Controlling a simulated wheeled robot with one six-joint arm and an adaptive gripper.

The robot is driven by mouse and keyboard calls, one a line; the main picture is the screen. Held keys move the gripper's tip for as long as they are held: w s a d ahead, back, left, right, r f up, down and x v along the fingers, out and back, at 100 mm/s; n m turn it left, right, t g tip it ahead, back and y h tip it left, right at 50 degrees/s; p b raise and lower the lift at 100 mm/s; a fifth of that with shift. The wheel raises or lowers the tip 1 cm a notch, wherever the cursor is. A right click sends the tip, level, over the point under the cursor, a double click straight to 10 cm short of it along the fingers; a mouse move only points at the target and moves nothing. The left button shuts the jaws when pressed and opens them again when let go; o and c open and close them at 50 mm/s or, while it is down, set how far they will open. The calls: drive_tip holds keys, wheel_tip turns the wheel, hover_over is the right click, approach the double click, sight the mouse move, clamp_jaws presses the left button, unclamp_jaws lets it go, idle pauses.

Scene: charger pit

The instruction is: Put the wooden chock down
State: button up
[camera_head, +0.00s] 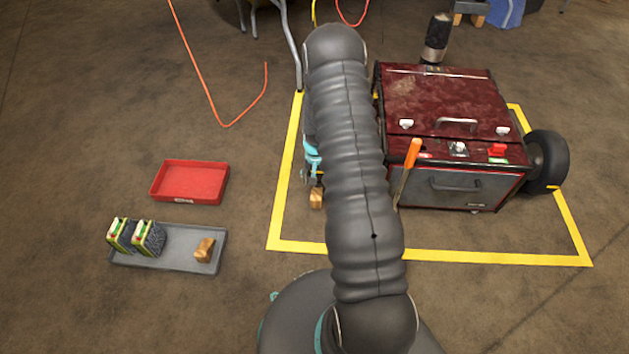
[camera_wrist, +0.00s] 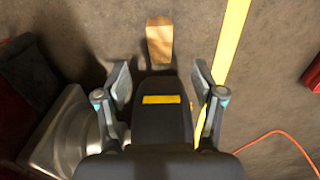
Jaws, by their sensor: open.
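A wooden chock (camera_head: 316,197) shows just below my gripper (camera_head: 312,165) in the head view, inside the yellow floor outline and left of the dark red machine (camera_head: 455,100). In the wrist view the chock (camera_wrist: 159,42) is on the floor just beyond the fingertips, in line with the gap between them. My gripper (camera_wrist: 161,78) is open, with a finger on each side and nothing between them. My arm hides part of the machine's left side in the head view. A second wooden chock (camera_head: 204,250) lies at the right end of a grey tray (camera_head: 175,262).
The grey tray also holds two green-and-yellow blocks (camera_head: 136,236). A red tray (camera_head: 190,181) lies behind it. The yellow outline (camera_head: 430,254) surrounds the machine, which has a black wheel (camera_head: 548,162) and an orange-handled lever (camera_head: 408,165). An orange cable (camera_head: 205,85) lies on the floor.

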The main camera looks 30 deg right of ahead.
drive_tip(key=s+a+r+n+t, duration=0.1)
drive_tip(key=a+r, duration=0.2)
drive_tip(key=r, duration=0.8)
drive_tip(key=s+a+r+n+t, duration=0.1)
drive_tip(key=s+a+r, duration=0.15)
drive_tip(key=r, duration=0.75)
drive_tip(key=s+a+r+n+t, duration=0.1)
drive_tip(key=a+r, duration=0.2)
drive_tip(key=r, duration=0.8)
drive_tip(key=s+a+r+n+t, duration=0.1)
drive_tip(key=s+a+r, duration=0.3)
drive_tip(key=s+r, duration=0.3)
drive_tip(key=s+a+r+n+t, duration=0.1)
drive_tip(key=s+a+r, duration=0.3)
drive_tip(key=s, duration=1.2)
wheel_tip(320, 180, up, 4)
drive_tip(key=shift+s+r+n+t, duration=0.15)
drive_tip(key=shift+s+n+t, duration=0.2)
drive_tip(key=shift+n, duration=0.25)
wheel_tip(320, 180, up, 4)
drive_tip(key=p, duration=0.3)
drive_tip(key=shift+p, duration=0.4)
